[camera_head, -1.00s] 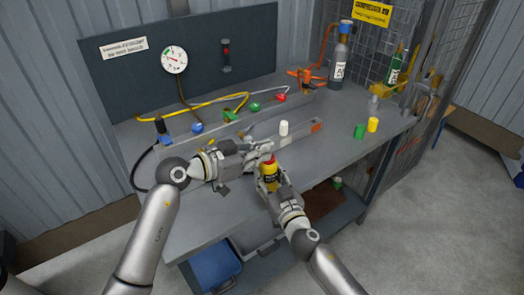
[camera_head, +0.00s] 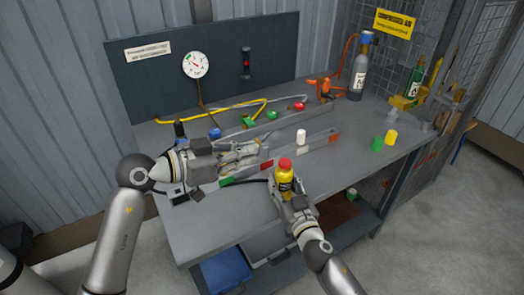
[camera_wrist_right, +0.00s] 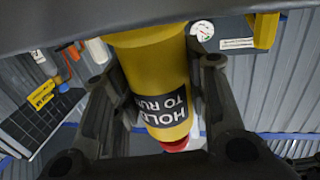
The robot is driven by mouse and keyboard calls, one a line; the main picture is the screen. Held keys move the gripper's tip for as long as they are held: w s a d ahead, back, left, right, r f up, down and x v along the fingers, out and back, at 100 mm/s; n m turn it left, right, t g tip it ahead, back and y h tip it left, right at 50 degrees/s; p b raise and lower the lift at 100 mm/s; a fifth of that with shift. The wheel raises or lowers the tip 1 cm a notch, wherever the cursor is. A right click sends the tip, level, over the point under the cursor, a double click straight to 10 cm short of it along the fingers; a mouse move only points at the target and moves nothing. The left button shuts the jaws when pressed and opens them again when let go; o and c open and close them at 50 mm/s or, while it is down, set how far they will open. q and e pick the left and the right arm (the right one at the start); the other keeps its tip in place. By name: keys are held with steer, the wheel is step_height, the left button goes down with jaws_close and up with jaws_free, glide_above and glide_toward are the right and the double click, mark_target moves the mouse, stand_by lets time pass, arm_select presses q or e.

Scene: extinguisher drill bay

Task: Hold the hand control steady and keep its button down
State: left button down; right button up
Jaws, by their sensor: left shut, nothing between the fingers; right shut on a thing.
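The hand control (camera_head: 286,183) is a yellow cylinder with a red button (camera_head: 285,164) on its upper end. In the right wrist view the yellow body (camera_wrist_right: 158,68) carries a black "HOLD TO RUN" label, and the red button (camera_wrist_right: 178,145) shows beyond it. My right gripper (camera_head: 287,192) is shut around the control and holds it roughly upright at the bench's front edge. My left gripper (camera_head: 258,152) is shut and empty, left of and above the control in the picture. A gap shows between it and the button, and nothing visible touches the button.
The grey bench (camera_head: 220,225) has a channel with coloured valves at the back. A white cap (camera_head: 301,137) stands behind the control. Green (camera_head: 377,144) and yellow (camera_head: 391,137) caps stand right. A gauge (camera_head: 195,65) and lamp (camera_head: 246,63) are on the back panel.

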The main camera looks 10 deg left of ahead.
arm_select(q)
steer(key=shift+s+a+r, duration=0.1)
steer(key=shift+s+a, duration=0.15)
steer(key=shift+a, duration=0.1)
arm_select(e)
steer(key=o, duration=1.5)
steer(key=shift+c, duration=0.2)
